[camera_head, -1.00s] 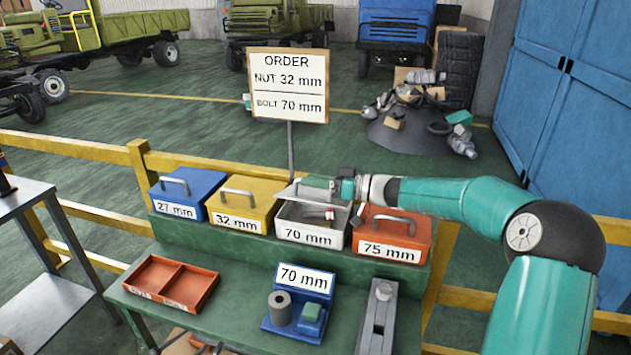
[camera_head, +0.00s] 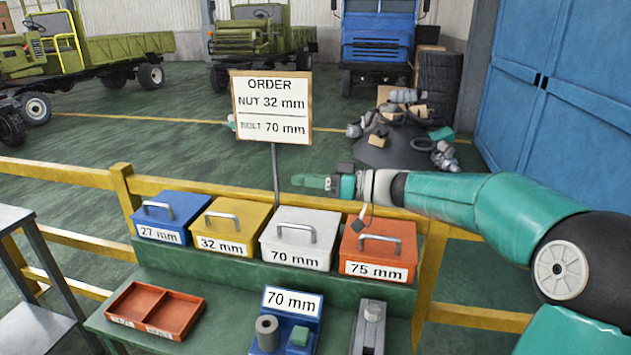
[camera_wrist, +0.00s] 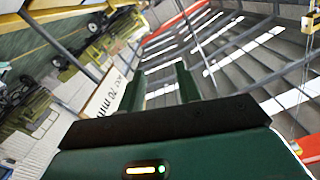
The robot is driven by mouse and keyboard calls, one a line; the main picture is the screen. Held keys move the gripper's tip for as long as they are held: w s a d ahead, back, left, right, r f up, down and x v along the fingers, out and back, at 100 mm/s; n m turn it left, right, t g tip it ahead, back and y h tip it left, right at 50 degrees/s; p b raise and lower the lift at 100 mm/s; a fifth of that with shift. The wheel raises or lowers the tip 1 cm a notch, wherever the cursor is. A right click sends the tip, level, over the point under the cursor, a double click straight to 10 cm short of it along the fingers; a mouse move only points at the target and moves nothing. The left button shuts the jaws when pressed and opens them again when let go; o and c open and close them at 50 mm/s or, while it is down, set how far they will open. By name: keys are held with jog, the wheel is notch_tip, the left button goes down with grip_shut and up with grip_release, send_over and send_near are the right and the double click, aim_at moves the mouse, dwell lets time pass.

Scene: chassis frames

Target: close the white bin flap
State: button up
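The white bin (camera_head: 295,243), labelled 70 mm, stands between the yellow and orange bins. Its flap (camera_head: 296,224), with a grey handle, lies flat on top and looks shut. My gripper (camera_head: 305,182) is above and behind the white bin, pointing left, apart from the flap. In the wrist view its two green fingers (camera_wrist: 160,78) stand apart with nothing between them. The bin does not show clearly in the wrist view.
A blue bin (camera_head: 168,216), a yellow bin (camera_head: 232,226) and an orange bin (camera_head: 378,249) share the green shelf, lids down. The order sign (camera_head: 271,107) stands behind on a post (camera_head: 275,175), near my fingertips. A red tray (camera_head: 154,311) and blue 70 mm holder (camera_head: 292,300) are in front.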

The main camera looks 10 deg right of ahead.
jog(key=s+r, duration=0.2)
jog(key=s, duration=0.4)
jog(key=shift+d+r, duration=0.3)
jog(key=shift+r, duration=0.05)
jog(key=s+a+f+m+g+h, duration=0.45)
jog(key=s+f+h, duration=0.35)
jog(key=s+f, duration=0.4)
jog(key=s+d+f+m+t+h, duration=0.2)
jog(key=s+d+m+h, duration=0.3)
jog(key=s, duration=0.9)
jog(key=d+t+h, duration=0.1)
jog(key=d+h, duration=0.2)
jog(key=d, duration=0.2)
jog(key=shift+f+h, duration=0.15)
jog(key=shift+h, duration=0.15)
jog(key=shift+d, duration=0.1)
